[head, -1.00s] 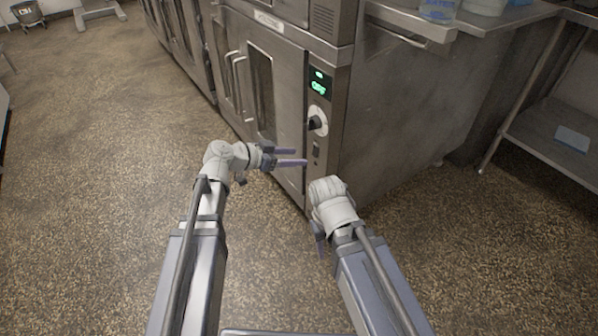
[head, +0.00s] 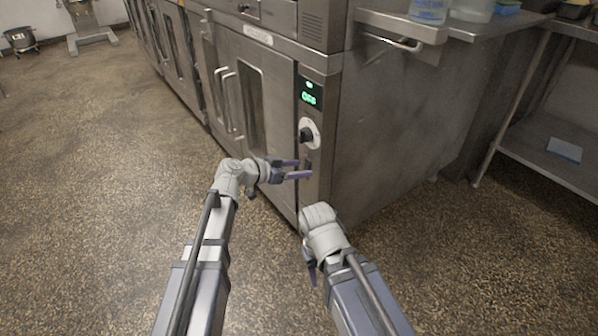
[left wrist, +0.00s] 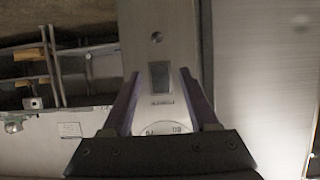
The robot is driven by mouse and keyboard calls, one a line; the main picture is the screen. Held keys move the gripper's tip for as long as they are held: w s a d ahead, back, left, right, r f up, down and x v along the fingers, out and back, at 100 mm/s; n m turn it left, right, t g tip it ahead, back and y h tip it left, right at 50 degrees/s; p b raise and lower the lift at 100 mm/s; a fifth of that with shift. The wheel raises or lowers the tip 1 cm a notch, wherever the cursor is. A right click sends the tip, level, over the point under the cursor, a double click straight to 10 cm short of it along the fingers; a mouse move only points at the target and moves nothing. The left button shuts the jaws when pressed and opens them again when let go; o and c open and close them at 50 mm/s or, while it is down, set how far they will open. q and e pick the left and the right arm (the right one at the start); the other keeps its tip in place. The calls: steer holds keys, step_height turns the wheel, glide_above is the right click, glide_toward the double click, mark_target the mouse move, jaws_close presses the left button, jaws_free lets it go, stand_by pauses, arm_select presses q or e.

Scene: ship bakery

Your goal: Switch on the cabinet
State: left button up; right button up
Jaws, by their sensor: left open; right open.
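The steel cabinet (head: 268,40) has a narrow control panel on its front right edge. A green display (head: 309,94) on it appears to read OFF. Below it is a black knob (head: 306,134) on a white dial. A dark rocker switch (left wrist: 159,76) sits lower on the panel; in the head view my left fingers partly hide it. My left gripper (head: 302,169) is open and empty at the panel, its fingers either side of the switch in the left wrist view. Contact cannot be told. My right gripper (head: 311,271) hangs low before the cabinet, its fingers mostly hidden.
Door handles (head: 229,102) stand out left of the panel. A steel table (head: 520,30) with containers is at the right, with a lower shelf (head: 530,150). The speckled floor (head: 110,170) at left is clear.

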arm_select(q)
steer(key=shift+w+d, duration=0.1)
steer(key=shift+d, duration=0.1)
jaws_close()
stand_by(0.4)
steer(key=shift+f, duration=0.1)
